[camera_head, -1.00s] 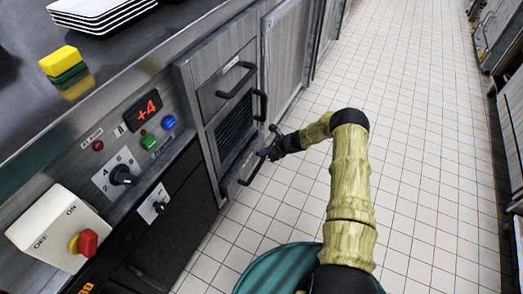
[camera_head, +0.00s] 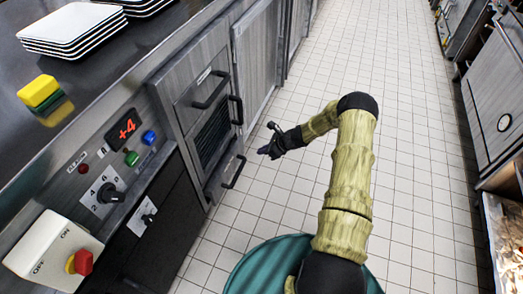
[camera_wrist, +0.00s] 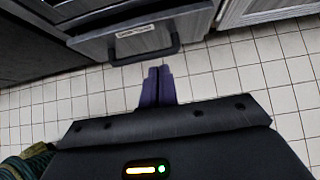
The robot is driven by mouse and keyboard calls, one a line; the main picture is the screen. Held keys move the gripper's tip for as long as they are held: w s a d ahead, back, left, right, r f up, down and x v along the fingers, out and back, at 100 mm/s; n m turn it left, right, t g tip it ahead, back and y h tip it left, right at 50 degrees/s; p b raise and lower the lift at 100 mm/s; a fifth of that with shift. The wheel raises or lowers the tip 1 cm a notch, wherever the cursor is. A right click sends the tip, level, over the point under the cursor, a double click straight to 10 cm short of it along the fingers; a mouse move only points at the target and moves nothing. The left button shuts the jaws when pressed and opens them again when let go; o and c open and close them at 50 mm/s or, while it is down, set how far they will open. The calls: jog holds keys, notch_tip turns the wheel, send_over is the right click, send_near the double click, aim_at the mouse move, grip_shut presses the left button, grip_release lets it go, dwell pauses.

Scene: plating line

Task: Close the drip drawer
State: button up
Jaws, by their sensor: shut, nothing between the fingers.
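The drip drawer (camera_head: 214,180) is the lowest drawer of the grey cabinet, with a dark bar handle (camera_head: 234,172). Its front appears to stand out a little from the cabinet face. In the wrist view the labelled drawer front (camera_wrist: 95,46) and its handle (camera_wrist: 146,58) are at the top. My gripper (camera_head: 266,151) is in front of the drawer, to the right of the handle and apart from it in the head view. In the wrist view its purple fingers (camera_wrist: 157,84) are together and empty, pointing at the handle, tips just below it.
Above the drip drawer are a vent grille (camera_head: 212,135) and an upper drawer (camera_head: 200,95) with its own handle. A control panel (camera_head: 112,160) lies to the left. Plates (camera_head: 72,30) and a sponge (camera_head: 38,91) are on the counter. The tiled floor (camera_head: 400,150) to the right is clear.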

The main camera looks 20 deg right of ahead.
jog(key=o, duration=0.3)
jog(key=shift+d+r, duration=0.1)
jog(key=shift+d, duration=0.15)
jog(key=o, duration=0.4)
jog(key=shift+s+r+n, duration=0.15)
jog(key=shift+r+n, duration=0.15)
jog(key=shift+r, duration=0.05)
jog(key=s+a+r+n+g+h, duration=0.25)
jog(key=s+r+n, duration=0.25)
jog(key=r+n, duration=0.25)
jog(key=s+a+r+n+g+h, duration=0.1)
jog(key=s+a+r+n, duration=0.2)
jog(key=s+r+n, duration=0.45)
jog(key=s+r+n+h, duration=0.1)
jog(key=s+r+n, duration=0.2)
jog(key=s+r, duration=0.2)
jog(key=s+r+n+h, duration=0.1)
jog(key=s+r+n, duration=0.2)
jog(key=s+r, duration=0.2)
jog(key=s+r+n+t+h, duration=0.1)
jog(key=s+r+n, duration=0.2)
jog(key=s+r, duration=0.2)
jog(key=shift+s+r+n+h, duration=0.2)
jog(key=shift+s+n+h, duration=0.15)
jog(key=shift+s, duration=0.35)
